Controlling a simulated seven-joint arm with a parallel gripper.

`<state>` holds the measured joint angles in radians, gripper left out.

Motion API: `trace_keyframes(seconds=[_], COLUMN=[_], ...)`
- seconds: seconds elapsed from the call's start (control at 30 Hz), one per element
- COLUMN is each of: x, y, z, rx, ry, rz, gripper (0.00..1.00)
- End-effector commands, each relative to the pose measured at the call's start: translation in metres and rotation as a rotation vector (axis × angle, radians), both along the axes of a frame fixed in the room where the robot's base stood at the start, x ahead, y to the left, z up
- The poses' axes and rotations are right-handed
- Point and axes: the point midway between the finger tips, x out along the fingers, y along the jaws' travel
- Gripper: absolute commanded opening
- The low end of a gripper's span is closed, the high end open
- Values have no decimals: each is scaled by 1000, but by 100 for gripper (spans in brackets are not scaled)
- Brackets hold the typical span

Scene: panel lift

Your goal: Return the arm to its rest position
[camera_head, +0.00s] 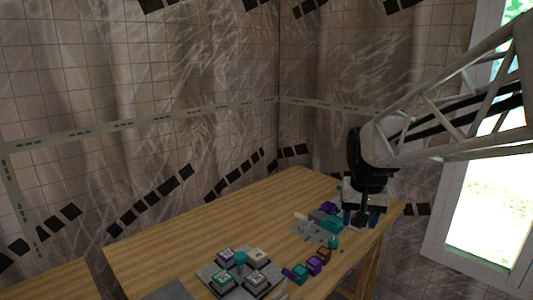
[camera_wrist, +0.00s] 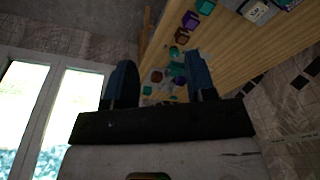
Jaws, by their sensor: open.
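My gripper (camera_head: 361,221) hangs over the right far end of the wooden table, above a grey plate with small teal and purple pieces. In the wrist view its two blue fingers (camera_wrist: 162,85) stand wide apart. Nothing is held between them; small pieces show farther off, below the gap. My arm comes in from the right edge of the head view, in front of the window. How far the fingertips are above the table is hard to tell.
The wooden table (camera_head: 160,235) has a clear middle. A grey panel (camera_head: 206,272) with several square blocks and a teal knob (camera_head: 240,258) is at the front. Teal (camera_head: 300,273), purple (camera_head: 314,266) and brown (camera_head: 323,254) cubes line the right edge. A window (camera_head: 480,200) is at right.

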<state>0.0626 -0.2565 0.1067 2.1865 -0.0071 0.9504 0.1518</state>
Motion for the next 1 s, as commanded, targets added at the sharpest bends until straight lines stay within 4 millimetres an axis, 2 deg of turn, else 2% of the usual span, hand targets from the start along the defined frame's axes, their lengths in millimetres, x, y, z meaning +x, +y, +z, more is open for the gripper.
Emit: trace_keyframes(seconds=[0.1,0.37,0.7,0.9,1.0], x=[-31,-94,-173,-207,-216], y=[6,15,25,28,29], z=[1,-4,-22,-34,-38], rx=[-3,-12,-23,-29,-30], ry=[-11,-32,-59,-70,-74], rz=[24,76,144,174,183], gripper=[51,51,51,51,51])
